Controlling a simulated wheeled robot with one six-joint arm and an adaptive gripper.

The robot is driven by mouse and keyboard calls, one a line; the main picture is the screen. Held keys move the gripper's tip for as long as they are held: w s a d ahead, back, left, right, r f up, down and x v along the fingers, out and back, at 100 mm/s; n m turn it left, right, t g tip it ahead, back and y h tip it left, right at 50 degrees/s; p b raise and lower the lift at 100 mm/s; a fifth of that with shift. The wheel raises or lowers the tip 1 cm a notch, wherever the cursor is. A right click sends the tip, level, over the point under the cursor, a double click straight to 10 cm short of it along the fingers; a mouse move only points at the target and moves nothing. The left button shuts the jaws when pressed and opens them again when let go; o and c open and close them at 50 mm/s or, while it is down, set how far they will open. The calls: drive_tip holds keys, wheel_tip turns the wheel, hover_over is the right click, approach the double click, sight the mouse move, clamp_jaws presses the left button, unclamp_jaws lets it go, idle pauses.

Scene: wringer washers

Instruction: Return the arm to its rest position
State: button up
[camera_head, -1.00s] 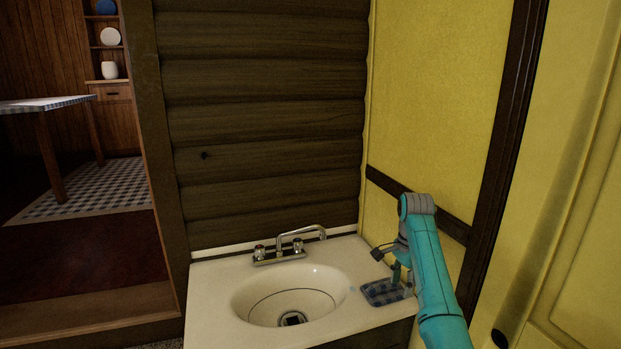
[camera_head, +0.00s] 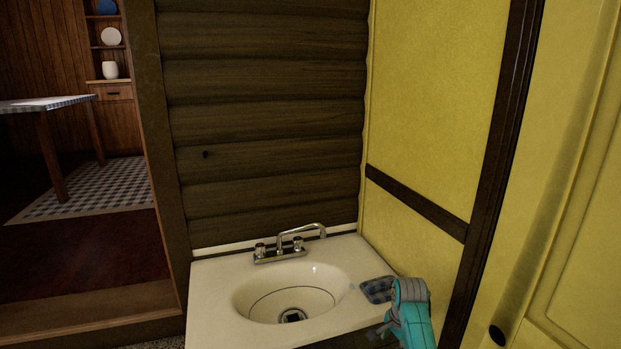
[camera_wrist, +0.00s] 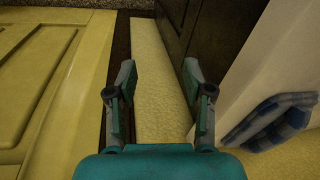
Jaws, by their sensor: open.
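My teal arm is low at the right front corner of the sink counter in the head view, and its gripper is mostly hidden there behind the wrist, with only a dark bit showing at its left. In the wrist view my gripper (camera_wrist: 160,95) is open, its two fingers apart with nothing between them. Beyond the fingers are the yellow wall and the dark cabinet side.
A white sink counter (camera_head: 215,305) with a chrome faucet (camera_head: 288,244) stands ahead. A blue checked cloth (camera_head: 377,289) lies on its right side and also shows in the wrist view (camera_wrist: 270,120). A yellow door (camera_head: 560,240) is at right; a doorway opens at left.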

drive_tip(key=s+a+f+n+t, duration=0.2)
drive_tip(key=s+f+n+t, duration=0.1)
drive_tip(key=s+f, duration=1.3)
drive_tip(key=s+a+f+n+t, duration=0.1)
drive_tip(key=s+f+n+t, duration=0.1)
drive_tip(key=s, duration=0.7)
drive_tip(key=s+a+f+n+t, duration=0.1)
drive_tip(key=s+f, duration=0.1)
drive_tip(key=s, duration=0.6)
drive_tip(key=s+r+n+t, duration=0.2)
drive_tip(key=s+r, duration=0.3)
drive_tip(key=s, duration=0.6)
drive_tip(key=s+r+n+t, duration=0.2)
drive_tip(key=s+r, duration=0.7)
drive_tip(key=r, duration=0.3)
drive_tip(key=s+a+r+n+t, duration=0.1)
drive_tip(key=s+r+n+t, duration=0.1)
drive_tip(key=s+r, duration=0.7)
wheel_tip(320, 180, up, 3)
drive_tip(key=shift+r+t, duration=0.2)
drive_tip(key=shift+t, duration=0.1)
